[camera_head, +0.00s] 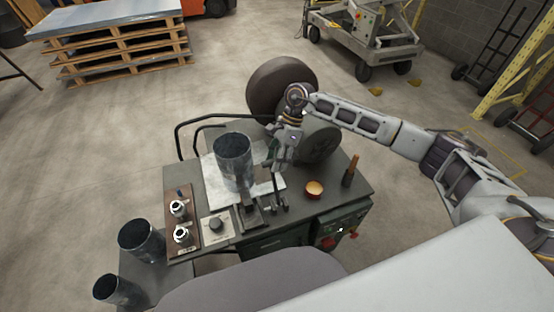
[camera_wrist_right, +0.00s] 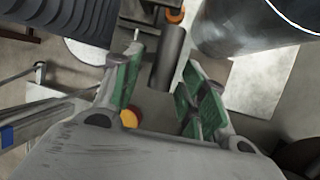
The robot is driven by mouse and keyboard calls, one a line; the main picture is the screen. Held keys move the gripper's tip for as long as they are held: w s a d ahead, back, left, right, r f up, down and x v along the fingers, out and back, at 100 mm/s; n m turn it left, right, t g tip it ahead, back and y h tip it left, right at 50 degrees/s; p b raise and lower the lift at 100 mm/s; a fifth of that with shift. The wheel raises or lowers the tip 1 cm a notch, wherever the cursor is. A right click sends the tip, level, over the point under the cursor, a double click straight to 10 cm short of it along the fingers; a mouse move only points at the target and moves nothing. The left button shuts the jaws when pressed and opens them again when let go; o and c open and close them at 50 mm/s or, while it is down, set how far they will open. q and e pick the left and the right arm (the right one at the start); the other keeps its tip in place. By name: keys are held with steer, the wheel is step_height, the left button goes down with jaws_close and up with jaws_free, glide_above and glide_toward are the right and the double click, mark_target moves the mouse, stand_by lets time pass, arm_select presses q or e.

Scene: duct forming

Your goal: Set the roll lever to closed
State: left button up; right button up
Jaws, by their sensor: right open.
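A dark cylindrical handle (camera_wrist_right: 170,58), which looks like the roll lever, stands between and just beyond my right fingertips in the right wrist view. In the head view, a dark lever assembly (camera_head: 279,199) sits on the machine's table just below my right gripper (camera_head: 280,163). The gripper also shows in the wrist view (camera_wrist_right: 160,92); its green-padded fingers are apart, with no clear contact on the handle. A shiny metal duct cylinder (camera_head: 234,163) stands upright just left of the gripper, and also in the wrist view (camera_wrist_right: 245,25). The lever's base is partly hidden. My left gripper is out of view.
The dark machine table (camera_head: 330,172) carries an orange-topped cup (camera_head: 314,189), a brown-handled tool (camera_head: 351,171) and a panel with knobs (camera_head: 181,220). Two more duct cylinders (camera_head: 141,239) stand at the lower left. A pallet stack (camera_head: 118,50) is farther off; floor is clear between.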

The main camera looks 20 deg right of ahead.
steer(key=shift+f, duration=0.2)
jaws_close()
stand_by(0.3)
